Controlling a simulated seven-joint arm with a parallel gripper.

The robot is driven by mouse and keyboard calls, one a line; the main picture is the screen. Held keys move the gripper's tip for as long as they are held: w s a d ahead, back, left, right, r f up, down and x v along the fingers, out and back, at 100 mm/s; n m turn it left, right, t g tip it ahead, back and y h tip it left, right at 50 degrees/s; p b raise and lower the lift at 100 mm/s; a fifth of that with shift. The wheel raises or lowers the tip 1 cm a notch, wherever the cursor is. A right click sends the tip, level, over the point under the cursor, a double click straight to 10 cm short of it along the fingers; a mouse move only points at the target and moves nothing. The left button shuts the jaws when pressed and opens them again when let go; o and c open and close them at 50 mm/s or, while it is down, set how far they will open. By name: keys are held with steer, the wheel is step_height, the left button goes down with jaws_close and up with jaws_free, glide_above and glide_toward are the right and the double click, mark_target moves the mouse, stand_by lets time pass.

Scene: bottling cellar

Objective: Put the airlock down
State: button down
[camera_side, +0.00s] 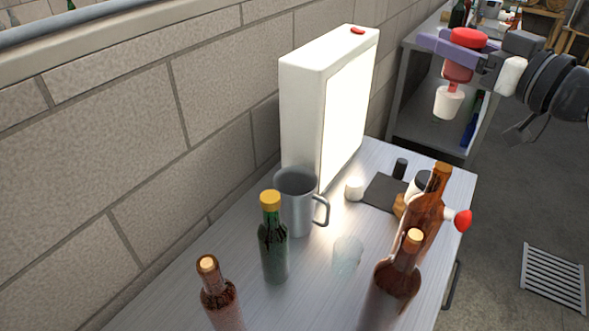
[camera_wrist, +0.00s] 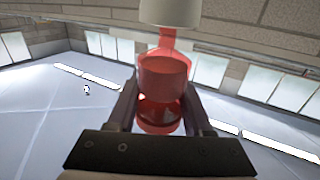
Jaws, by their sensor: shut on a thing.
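The airlock (camera_side: 457,72) has a red cap, a translucent red body and a white lower end. My gripper (camera_side: 447,50) is shut on it and holds it upright in the air at the upper right of the side view, above the far end of the metal table (camera_side: 335,300). In the wrist view, the airlock (camera_wrist: 165,75) sits between the two fingers of my gripper (camera_wrist: 160,98), and its white end (camera_wrist: 170,12) points to the top of the picture. The fingers partly cover its middle.
A bright lightbox (camera_side: 305,115) stands by the wall. A metal mug (camera_side: 297,205), green bottle (camera_side: 272,245), brown bottles (camera_side: 390,290), clear glass (camera_side: 347,253) and white stopper (camera_side: 354,190) stand on the table. A dark mat (camera_side: 383,194) lies at its far end.

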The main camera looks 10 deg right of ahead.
steer(key=s+a+f+n+g+y, duration=0.1)
steer(key=s+a+n+g+y, duration=0.2)
steer(key=a, duration=1.2)
steer(key=s+a+f+n+g+y, duration=0.15)
steer(key=s+a+y, duration=0.3)
steer(key=a, duration=0.95)
step_height(320, 180, down, 35)
steer(key=shift+s+a+f+h, duration=0.15)
steer(key=shift+s+f+h, duration=0.05)
steer(key=shift+s+h, duration=0.2)
steer(key=shift+f+n, duration=0.1)
steer(key=shift+n, duration=0.15)
steer(key=c, duration=0.6)
jaws_free()
